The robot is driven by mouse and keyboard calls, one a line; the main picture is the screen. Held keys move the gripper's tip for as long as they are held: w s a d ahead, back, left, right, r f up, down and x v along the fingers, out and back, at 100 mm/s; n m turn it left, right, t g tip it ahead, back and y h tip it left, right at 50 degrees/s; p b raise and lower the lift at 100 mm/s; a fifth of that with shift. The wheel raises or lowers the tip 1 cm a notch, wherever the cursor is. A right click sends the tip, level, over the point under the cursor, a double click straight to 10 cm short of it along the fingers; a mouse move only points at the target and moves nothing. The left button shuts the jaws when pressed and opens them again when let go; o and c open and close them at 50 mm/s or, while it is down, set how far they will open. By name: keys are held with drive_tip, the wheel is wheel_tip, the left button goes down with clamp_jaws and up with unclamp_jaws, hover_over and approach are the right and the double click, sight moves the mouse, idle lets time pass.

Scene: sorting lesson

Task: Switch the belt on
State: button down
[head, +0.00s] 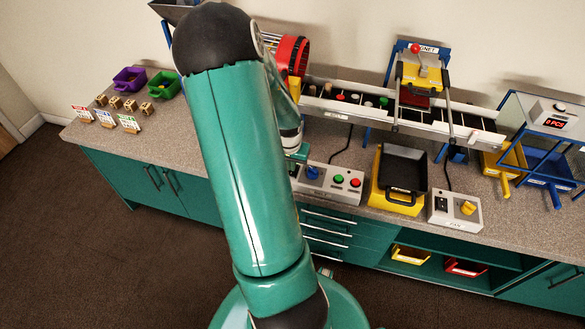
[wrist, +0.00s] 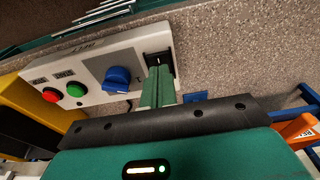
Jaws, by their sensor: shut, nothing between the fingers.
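The belt control box (head: 328,183) stands on the counter, partly hidden behind my arm in the head view. In the wrist view the grey-white box (wrist: 100,75) carries a red button (wrist: 50,95), a green button (wrist: 76,89), a blue knob (wrist: 117,78) and a black switch (wrist: 158,60) at its end. My gripper (wrist: 158,72) is shut and empty, its fingertips right at the black switch and overlapping its lower edge in the picture. I cannot tell whether they touch. The belt (head: 352,111) runs along the back of the counter with small discs on it.
A second box with a yellow knob (head: 467,208) and a black tray (head: 404,171) over a yellow bin stand right of the belt box. The magnet unit (head: 423,72) spans the belt. Purple (head: 130,80) and green bins sit at left. Counter front edge is close.

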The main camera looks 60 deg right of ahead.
sight(291, 173)
wheel_tip(291, 173, up, 6)
drive_tip(key=shift+f, duration=0.1)
idle(0.6)
idle(0.6)
